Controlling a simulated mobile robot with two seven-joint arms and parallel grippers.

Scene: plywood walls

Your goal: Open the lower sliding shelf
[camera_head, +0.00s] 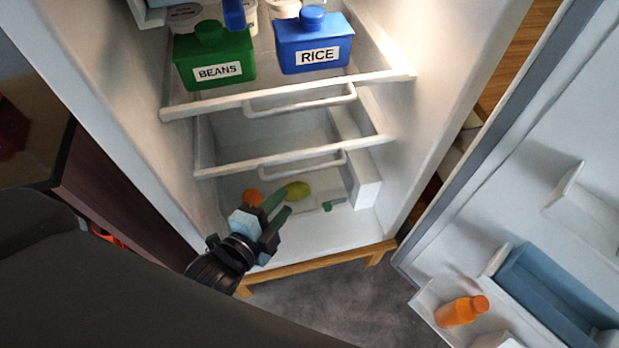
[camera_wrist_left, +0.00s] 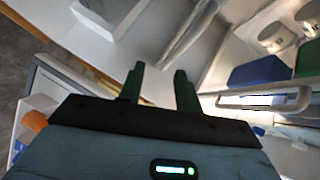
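The fridge stands open. The lower sliding shelf (camera_head: 235,168) is a white shelf with a bar handle (camera_head: 305,165) on its front edge; it looks empty. The upper sliding shelf (camera_head: 215,104) also has a bar handle (camera_head: 300,103). My left gripper (camera_head: 280,204) is in front of the fridge's bottom compartment, below and left of the lower handle and apart from it. Its dark green fingers are parted and empty, as the left wrist view (camera_wrist_left: 159,82) also shows. A white handle (camera_wrist_left: 264,106) lies to their right there; I cannot tell which shelf it belongs to. My right gripper is not in view.
A green BEANS container (camera_head: 213,60) and a blue RICE container (camera_head: 313,42) stand on the upper shelf. An orange item (camera_head: 252,197) and a yellow-green item (camera_head: 297,190) lie in the bottom compartment. The open door, right, holds an orange bottle (camera_head: 460,311).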

